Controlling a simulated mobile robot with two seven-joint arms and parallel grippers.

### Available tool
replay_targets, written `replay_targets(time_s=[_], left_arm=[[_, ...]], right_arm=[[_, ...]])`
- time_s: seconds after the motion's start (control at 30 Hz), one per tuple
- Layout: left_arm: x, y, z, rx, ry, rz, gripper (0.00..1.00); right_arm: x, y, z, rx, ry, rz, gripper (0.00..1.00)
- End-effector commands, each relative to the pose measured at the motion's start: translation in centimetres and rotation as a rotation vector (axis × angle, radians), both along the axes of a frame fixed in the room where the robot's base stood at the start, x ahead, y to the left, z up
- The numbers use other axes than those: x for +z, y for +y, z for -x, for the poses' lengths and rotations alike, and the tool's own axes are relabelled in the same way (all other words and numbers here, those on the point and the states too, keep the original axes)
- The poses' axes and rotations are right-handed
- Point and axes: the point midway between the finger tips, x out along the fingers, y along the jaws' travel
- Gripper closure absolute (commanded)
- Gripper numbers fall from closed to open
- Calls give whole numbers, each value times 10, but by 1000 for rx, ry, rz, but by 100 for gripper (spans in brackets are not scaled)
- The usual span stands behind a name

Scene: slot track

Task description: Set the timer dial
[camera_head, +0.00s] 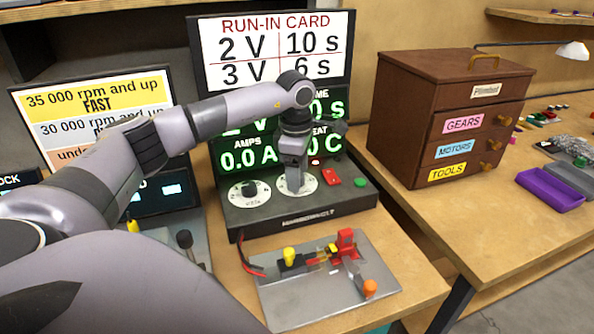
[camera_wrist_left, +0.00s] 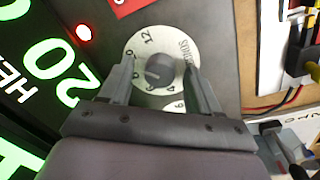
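The timer dial (camera_head: 299,184) is the right one of two round white dials on the dark power unit (camera_head: 305,215). In the left wrist view the dial (camera_wrist_left: 160,60) has numbers, lettering that looks like SECONDS, and a dark grey knob (camera_wrist_left: 159,71). My left gripper (camera_head: 296,180) reaches down over this dial. In the left wrist view its fingers (camera_wrist_left: 158,66) are spread on either side of the knob, with gaps showing. The exact pointer setting is hard to read. My right gripper is not in view.
The voltage dial (camera_head: 250,193) sits just left. Behind stands the run-in card (camera_head: 270,45), reading 2 V 10 s, 3 V 6 s. A metal plate (camera_head: 325,290) with a red clamp lies in front.

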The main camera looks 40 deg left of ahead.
Motion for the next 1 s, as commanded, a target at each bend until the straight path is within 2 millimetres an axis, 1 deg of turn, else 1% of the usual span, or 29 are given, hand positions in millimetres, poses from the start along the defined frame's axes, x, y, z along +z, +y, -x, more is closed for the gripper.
replay_targets(time_s=[0.17, 0.27, 0.37, 0.5, 0.6, 0.7, 0.83, 1.0], left_arm=[[0, 0, 0, 0, 3, -1, 38], [5, 0, 0, 0, 0, 0, 38], [18, -1, 1, 1, -1, 0, 38], [42, -1, 2, 0, -2, 0, 38], [57, -2, 3, 0, -2, 0, 38], [66, -2, 3, 0, -1, 0, 38], [71, -2, 4, 0, 0, 0, 38], [71, -2, 4, 0, 1, 0, 38]], right_arm=[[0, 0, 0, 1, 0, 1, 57], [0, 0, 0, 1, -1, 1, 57], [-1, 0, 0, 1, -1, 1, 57], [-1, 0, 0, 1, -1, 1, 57], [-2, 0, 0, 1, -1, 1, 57], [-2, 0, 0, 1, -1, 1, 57], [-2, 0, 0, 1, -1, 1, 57], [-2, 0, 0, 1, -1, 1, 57]])
